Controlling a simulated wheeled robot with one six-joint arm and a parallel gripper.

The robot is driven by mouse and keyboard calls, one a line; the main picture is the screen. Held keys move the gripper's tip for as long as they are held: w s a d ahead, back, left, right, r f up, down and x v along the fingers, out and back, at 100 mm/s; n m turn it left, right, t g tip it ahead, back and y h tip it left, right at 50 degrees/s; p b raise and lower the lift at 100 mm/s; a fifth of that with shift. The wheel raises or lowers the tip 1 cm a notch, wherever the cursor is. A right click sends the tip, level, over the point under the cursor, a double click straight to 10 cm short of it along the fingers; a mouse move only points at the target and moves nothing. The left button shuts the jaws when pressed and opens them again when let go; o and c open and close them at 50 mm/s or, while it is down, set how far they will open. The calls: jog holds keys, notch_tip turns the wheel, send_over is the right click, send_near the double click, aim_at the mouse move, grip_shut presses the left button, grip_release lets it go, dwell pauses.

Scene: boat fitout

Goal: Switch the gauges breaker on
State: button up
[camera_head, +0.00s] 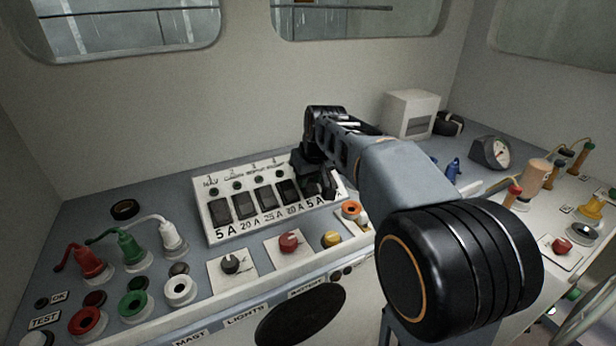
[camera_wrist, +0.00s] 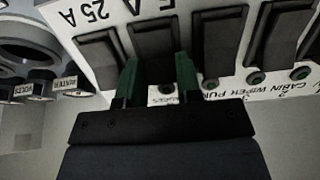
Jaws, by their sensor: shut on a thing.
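The white breaker panel (camera_head: 212,240) stands sloped on the console, with a row of dark rocker switches. Labels for the cabin, wiper and pump breakers show upside down in the wrist view. My gripper (camera_head: 318,185) is at the panel's right part. In the wrist view my gripper (camera_wrist: 157,75) has its green fingers on either side of one dark rocker, the gauges breaker (camera_wrist: 153,38), and is shut on it. This rocker is beside the pump one (camera_wrist: 222,40). Its label is mostly covered by the fingers, and its on or off position cannot be told.
Another rocker (camera_wrist: 103,55) is close beside the fingers. Below the panel are a black knob (camera_head: 230,264), a red knob (camera_head: 289,243) and a yellow knob (camera_head: 331,239). Red, green and white capped levers (camera_head: 130,248) stand at left. A white box (camera_head: 410,114) is behind.

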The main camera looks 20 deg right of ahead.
jog(key=shift+w+r+g+p, duration=0.1)
jog(key=shift+r+g+p, duration=0.2)
jog(key=shift+p, duration=0.65)
jog(key=shift+w+f+g+p, duration=0.15)
jog(key=shift+g+p, duration=0.15)
jog(key=shift+p, duration=0.3)
jog(key=shift+f, duration=0.1)
jog(key=o, duration=0.9)
jog(key=b+v, duration=0.1)
jog(key=v, duration=1.2)
jog(key=shift+s+a+r, duration=0.1)
jog(key=shift+s+r, duration=0.1)
jog(key=shift+r, duration=0.15)
